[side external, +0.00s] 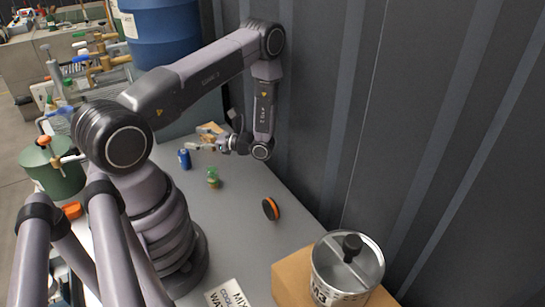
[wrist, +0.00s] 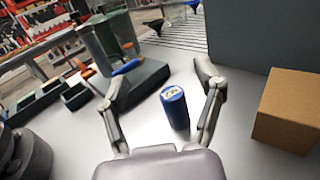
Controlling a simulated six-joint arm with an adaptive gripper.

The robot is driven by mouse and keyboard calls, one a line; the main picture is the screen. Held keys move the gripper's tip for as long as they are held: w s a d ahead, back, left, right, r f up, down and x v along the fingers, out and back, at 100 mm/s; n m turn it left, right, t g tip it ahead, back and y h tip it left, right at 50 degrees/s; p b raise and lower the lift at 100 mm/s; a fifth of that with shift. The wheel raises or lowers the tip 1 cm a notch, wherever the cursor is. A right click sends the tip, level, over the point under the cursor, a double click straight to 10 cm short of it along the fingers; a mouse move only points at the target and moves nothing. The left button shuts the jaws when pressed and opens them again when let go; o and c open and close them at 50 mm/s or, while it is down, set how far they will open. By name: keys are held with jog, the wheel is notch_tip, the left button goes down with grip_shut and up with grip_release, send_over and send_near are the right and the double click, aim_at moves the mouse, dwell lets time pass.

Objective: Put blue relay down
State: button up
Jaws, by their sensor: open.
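The blue relay (side external: 184,159) is a small blue cylinder standing upright on the grey table (side external: 240,190). In the wrist view the blue relay (wrist: 175,108) shows a pale label on its top. My gripper (side external: 192,147) is open, with its fingertips close to the relay in the side view. In the wrist view the relay appears between the spread fingers of my gripper (wrist: 160,80), nearer the right finger, with a gap on both sides. I cannot tell how far the fingers are above the table.
A cardboard box (wrist: 288,112) stands right of the gripper. A small green jar (side external: 213,177) and an orange-black disc (side external: 270,208) are on the table. A metal pot (side external: 347,270) sits on a box at the front right. Table around the disc is clear.

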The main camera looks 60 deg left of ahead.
notch_tip(320, 180, up, 4)
jog(key=n+t+h, duration=1.1)
jog(key=t+h, duration=0.2)
send_over(185, 161)
jog(key=a, duration=0.2)
jog(key=shift+w+d+r, duration=0.15)
jog(key=shift+w+d, duration=0.05)
jog(key=shift+w, duration=0.25)
jog(key=shift+a+f, duration=0.15)
jog(key=shift+f, duration=0.2)
notch_tip(185, 161, down, 8)
jog(key=shift+r, duration=0.15)
jog(key=f, duration=0.5)
jog(key=shift+s+f, duration=0.1)
jog(key=shift+s, duration=0.2)
